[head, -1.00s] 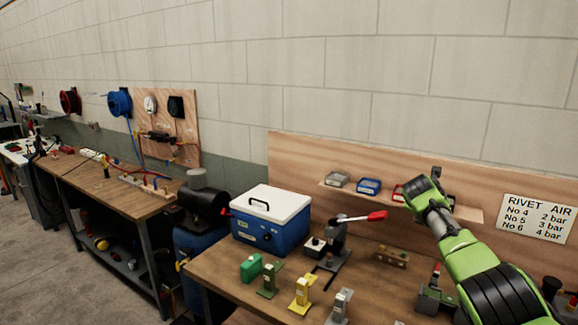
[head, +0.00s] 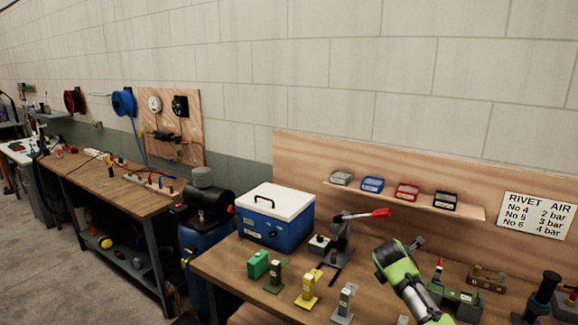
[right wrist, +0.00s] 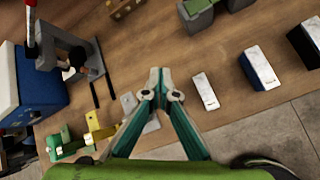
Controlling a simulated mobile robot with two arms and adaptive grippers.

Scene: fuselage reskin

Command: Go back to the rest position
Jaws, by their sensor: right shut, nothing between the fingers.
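My right arm comes in at the lower right of the head view. Its green wrist hides most of the gripper, whose tip (head: 417,243) shows small above the wooden bench (head: 228,262). In the right wrist view, the two teal fingers of my right gripper (right wrist: 160,76) meet at their tips, with nothing between them. The bench top lies below them. My left gripper is in neither view.
A blue cooler box (head: 275,222), a lever press with a red handle (head: 345,235), and green (head: 257,264) and yellow (head: 309,290) tools stand on the bench. Small bins, one red (head: 407,192), line the back shelf. White-topped blocks (right wrist: 205,92) lie near the fingers.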

